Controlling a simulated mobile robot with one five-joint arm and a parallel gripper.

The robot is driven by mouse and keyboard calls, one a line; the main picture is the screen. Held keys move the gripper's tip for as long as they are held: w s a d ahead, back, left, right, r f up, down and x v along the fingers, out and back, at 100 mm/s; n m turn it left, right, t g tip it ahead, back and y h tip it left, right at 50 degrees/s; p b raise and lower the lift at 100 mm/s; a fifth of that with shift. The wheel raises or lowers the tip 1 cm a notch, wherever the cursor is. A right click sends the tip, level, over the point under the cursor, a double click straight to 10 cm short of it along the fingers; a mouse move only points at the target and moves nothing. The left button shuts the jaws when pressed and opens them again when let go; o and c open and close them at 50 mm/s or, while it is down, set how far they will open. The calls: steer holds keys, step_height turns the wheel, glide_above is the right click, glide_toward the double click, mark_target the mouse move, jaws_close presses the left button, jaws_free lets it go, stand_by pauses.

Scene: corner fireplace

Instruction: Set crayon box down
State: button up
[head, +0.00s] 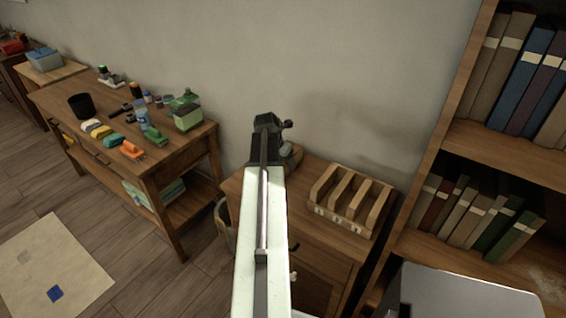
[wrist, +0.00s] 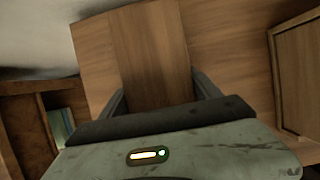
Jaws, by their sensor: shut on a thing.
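My gripper (head: 290,155) is over the back left of the small wooden cabinet (head: 318,240) in the head view. Its fingers are mostly hidden there behind my arm. In the wrist view, my gripper (wrist: 158,88) is shut on a brown, wood-grained, flat-faced thing (wrist: 150,50), which I take to be the crayon box. It fills the space between the two fingers. A lighter wooden surface (wrist: 94,45) shows beside it. No crayon box can be made out in the head view. Whether its underside touches the cabinet top cannot be told.
A slotted wooden rack (head: 350,200) stands on the cabinet, right of my gripper. A tall bookshelf (head: 440,165) rises further right. At left, a workbench (head: 165,165) carries several small items and a black cup (head: 80,106). The wall is close behind the cabinet.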

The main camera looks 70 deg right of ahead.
step_height(320, 180, up, 10)
steer(key=p, duration=0.8)
steer(key=shift+f+p, duration=0.2)
steer(key=shift+p, duration=0.2)
steer(key=shift+f, duration=0.15)
